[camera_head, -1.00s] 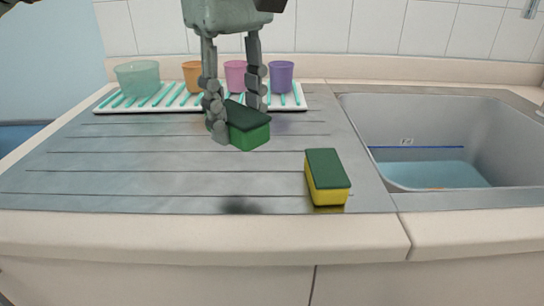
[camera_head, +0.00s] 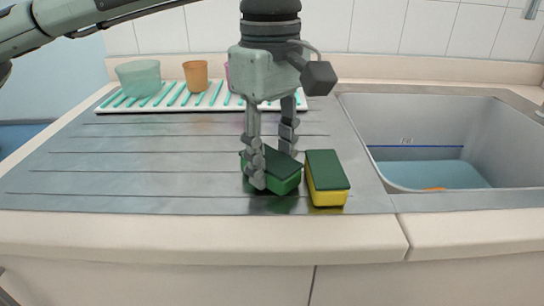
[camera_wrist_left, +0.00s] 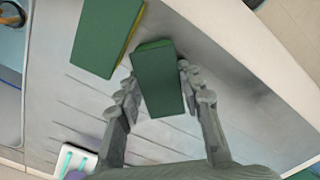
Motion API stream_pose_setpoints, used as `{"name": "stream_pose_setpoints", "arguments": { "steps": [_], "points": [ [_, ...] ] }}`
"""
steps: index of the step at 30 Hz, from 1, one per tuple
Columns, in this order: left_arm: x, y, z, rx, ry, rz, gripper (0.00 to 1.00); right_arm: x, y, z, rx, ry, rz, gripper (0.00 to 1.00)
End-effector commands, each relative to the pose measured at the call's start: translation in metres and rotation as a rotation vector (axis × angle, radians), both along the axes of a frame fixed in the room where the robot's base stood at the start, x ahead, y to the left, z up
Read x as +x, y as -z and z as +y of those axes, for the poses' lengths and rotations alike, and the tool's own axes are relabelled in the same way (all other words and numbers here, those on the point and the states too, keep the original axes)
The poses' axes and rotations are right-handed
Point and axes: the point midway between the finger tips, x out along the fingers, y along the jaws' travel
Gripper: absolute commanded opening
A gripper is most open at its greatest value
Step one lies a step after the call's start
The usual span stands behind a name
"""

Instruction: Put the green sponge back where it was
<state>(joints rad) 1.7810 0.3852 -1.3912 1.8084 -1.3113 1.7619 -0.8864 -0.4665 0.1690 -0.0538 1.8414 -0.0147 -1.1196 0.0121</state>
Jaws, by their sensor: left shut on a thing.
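The green sponge (camera_head: 283,178) has a dark green top and brighter green sides. My left gripper (camera_head: 271,170) is shut on it, one finger on each side, low over the metal drainboard (camera_head: 150,165). I cannot tell whether the sponge touches the board. In the left wrist view the sponge (camera_wrist_left: 158,80) sits between the fingertips (camera_wrist_left: 158,90). A yellow sponge with a dark green top (camera_head: 328,180) lies just right of it, and also shows in the wrist view (camera_wrist_left: 104,36). My right gripper is not in view.
A white rack (camera_head: 140,104) with teal ribs stands at the back, holding a teal bowl (camera_head: 138,78) and an orange cup (camera_head: 196,76); other cups are mostly hidden by my gripper. The sink (camera_head: 440,150) is at right. The drainboard's left side is clear.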

Motion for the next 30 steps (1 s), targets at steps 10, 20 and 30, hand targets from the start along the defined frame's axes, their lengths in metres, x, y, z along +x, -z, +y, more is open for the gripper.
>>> {"name": "stream_pose_setpoints", "arguments": {
  "steps": [10,20,30],
  "points": [
    [0.000,0.002,0.000,0.000,0.000,0.000,0.57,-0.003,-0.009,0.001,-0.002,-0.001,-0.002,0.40],
    [0.000,-0.002,0.000,0.000,0.000,0.000,0.57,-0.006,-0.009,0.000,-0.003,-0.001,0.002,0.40],
    [0.000,-0.064,0.000,-0.001,0.000,-0.002,0.57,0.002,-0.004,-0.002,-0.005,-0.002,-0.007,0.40]
  ]
}}
